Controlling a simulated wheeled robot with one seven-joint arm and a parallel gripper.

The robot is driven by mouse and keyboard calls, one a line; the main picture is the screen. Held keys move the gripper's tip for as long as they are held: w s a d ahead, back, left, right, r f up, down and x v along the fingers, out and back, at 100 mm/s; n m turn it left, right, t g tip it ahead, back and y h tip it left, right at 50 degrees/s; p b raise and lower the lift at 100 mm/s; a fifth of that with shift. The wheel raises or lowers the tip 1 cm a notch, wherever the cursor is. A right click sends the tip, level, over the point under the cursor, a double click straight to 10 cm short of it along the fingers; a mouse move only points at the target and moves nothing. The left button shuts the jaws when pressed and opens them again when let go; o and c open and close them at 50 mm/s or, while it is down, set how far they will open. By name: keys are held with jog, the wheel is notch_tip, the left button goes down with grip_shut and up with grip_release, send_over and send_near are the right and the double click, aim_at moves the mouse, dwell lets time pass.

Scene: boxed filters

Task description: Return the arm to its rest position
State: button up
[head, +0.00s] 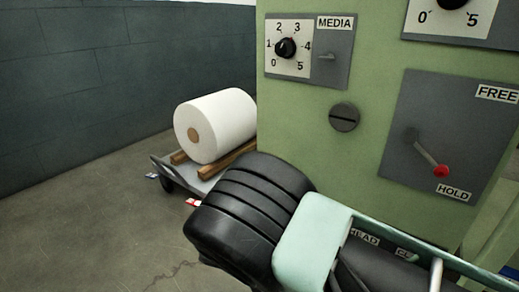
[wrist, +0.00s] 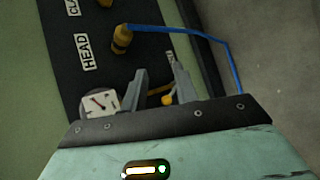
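My gripper (wrist: 160,84) shows in the wrist view with its two grey fingers apart and nothing between them that I can see held. The fingers point at a dark panel with a HEAD label (wrist: 88,51), brass fittings (wrist: 121,39) and a small gauge (wrist: 100,103). A yellow part (wrist: 168,99) shows between the fingers; I cannot tell whether they touch it. In the head view my arm, with a black ribbed sleeve and a pale green link, reaches across the lower right. My gripper is not discernible there.
A green cabinet (head: 309,158) stands close behind my arm, with a MEDIA dial (head: 285,48) and a red-knobbed lever (head: 442,171) near HOLD. A cart (head: 160,162) carries a white roll (head: 228,112). A blue line (wrist: 200,34) runs beside the fittings. Floor at left is clear.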

jog(key=s+d+r+n+g+y+p, duration=0.15)
jog(key=s+r+y, duration=0.25)
jog(key=s+r, duration=0.45)
jog(key=s+d+r+y+p, duration=0.1)
jog(key=s+d+r+y, duration=0.3)
jog(key=r, duration=0.7)
jog(key=s+d+r+n+y+p, duration=0.1)
jog(key=s+r+y, duration=0.3)
jog(key=s+r, duration=0.45)
notch_tip(320, 180, up, 39)
jog(key=p, duration=3.8)
jog(key=shift+s+f+m, duration=0.1)
jog(key=shift+f+m, duration=0.05)
jog(key=shift+m, duration=0.1)
